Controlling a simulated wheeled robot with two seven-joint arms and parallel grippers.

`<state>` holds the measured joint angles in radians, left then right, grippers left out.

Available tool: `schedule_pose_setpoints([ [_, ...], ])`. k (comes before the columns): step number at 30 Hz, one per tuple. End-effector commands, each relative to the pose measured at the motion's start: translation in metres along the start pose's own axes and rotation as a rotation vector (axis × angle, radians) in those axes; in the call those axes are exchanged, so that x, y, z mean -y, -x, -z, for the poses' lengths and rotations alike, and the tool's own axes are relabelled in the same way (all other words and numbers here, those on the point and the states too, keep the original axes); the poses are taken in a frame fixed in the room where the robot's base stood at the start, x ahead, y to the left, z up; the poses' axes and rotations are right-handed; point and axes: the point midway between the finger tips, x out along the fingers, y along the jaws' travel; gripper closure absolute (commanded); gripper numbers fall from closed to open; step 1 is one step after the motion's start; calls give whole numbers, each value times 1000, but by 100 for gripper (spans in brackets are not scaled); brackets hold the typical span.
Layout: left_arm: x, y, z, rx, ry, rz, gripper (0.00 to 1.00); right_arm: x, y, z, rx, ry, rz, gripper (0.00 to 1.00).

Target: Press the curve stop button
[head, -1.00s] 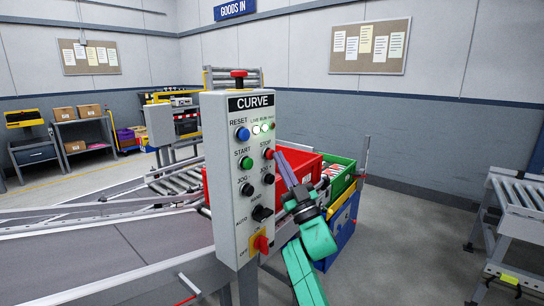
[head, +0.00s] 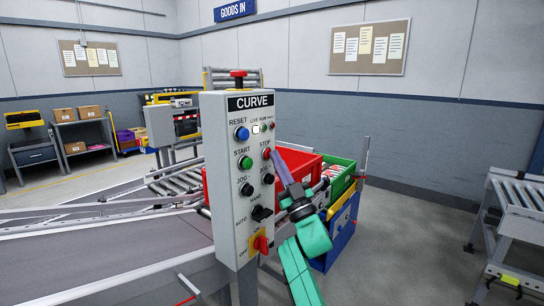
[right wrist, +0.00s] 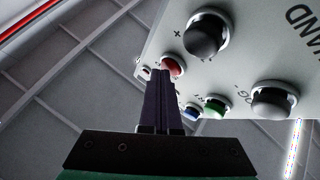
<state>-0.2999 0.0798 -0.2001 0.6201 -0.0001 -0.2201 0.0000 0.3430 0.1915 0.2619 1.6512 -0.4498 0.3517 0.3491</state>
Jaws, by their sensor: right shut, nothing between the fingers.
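The grey CURVE control box (head: 240,215) stands upright in the middle of the head view. Its red STOP button (head: 266,153) is on the right column, level with the green START button (head: 245,162). My right gripper (head: 274,155) is shut and empty, its fingertips at the STOP button. In the right wrist view the fingertips (right wrist: 160,74) overlap the edge of the red button (right wrist: 172,65); whether they touch is hard to tell. Of the lamps at the top, the LIVE lamp (head: 256,129) is lit white and the RUN lamp (head: 264,127) looks dark. My left gripper is not in view.
Other controls sit close by: a blue RESET button (head: 242,133), black JOG buttons (head: 268,179), a black selector (head: 261,213) and a red-and-yellow switch (head: 261,244). A red bin (head: 300,160) and green bin (head: 341,180) stand behind my right arm.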

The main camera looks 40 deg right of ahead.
Motion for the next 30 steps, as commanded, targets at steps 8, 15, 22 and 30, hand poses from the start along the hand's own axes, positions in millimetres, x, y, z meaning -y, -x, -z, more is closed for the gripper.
schedule_pose_setpoints([
  [8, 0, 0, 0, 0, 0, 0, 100, 1, -1, -1, 1, 0, 0, 100],
  [15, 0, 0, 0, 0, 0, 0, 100, 0, 1, 0, 1, 0, 0, 100],
  [22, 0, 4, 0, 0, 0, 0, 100, -7, 10, 7, 2, 1, 0, 100],
  [30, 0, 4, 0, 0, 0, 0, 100, -11, 16, 11, 1, 0, 0, 100],
])
